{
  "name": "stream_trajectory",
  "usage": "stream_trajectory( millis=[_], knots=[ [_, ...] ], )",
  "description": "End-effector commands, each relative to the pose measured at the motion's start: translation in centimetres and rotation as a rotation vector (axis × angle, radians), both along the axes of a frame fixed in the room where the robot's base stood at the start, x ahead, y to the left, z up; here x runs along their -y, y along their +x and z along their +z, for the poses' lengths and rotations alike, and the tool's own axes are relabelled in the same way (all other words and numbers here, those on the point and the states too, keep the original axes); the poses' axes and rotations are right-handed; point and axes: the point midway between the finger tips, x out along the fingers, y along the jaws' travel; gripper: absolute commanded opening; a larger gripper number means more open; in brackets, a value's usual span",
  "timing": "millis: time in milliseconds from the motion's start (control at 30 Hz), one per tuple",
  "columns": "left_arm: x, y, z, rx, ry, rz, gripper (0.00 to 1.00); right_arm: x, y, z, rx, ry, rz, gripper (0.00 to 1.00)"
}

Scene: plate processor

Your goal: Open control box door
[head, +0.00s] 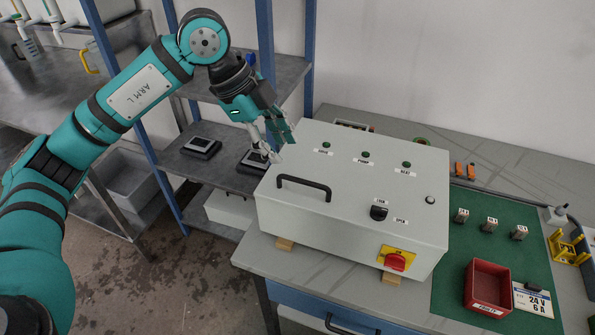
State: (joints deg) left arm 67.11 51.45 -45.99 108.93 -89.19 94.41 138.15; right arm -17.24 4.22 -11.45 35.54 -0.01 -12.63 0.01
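The control box (345,205) is a pale grey case lying on the workbench, with its door facing up and closed. A black bar handle (304,185) sits near the door's left edge. A black latch knob (379,212) is near the front right, and a red rotary switch on a yellow plate (396,261) is on the front side. My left gripper (281,147) is over the box's back left corner, beyond the handle and apart from it. Its fingers look spread, with nothing between them. My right gripper is not in view.
The workbench (300,274) carries a green mat (450,290) with a red bin (488,285), several small grey modules and a label card (532,300). A blue-framed shelf (220,165) with black devices stands behind left. Floor at the left front is clear.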

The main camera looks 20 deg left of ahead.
Motion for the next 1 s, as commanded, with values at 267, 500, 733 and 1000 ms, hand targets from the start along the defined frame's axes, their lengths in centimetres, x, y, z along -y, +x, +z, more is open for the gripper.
stream_trajectory(
  millis=[267, 500, 733, 1000],
  knots=[
    [2.4, 0.9, -5.2, -0.004, -0.002, -0.002, 0.34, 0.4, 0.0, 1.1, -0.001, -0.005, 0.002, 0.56],
    [3.5, 1.4, -7.9, -0.001, -0.002, -0.001, 0.34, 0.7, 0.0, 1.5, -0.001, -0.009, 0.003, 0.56],
    [3.7, 1.6, -8.5, 0.001, -0.001, -0.001, 0.34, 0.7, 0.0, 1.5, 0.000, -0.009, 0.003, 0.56],
    [3.7, 1.6, -8.5, 0.000, -0.001, -0.001, 0.19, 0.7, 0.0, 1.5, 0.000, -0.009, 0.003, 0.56]
  ],
)
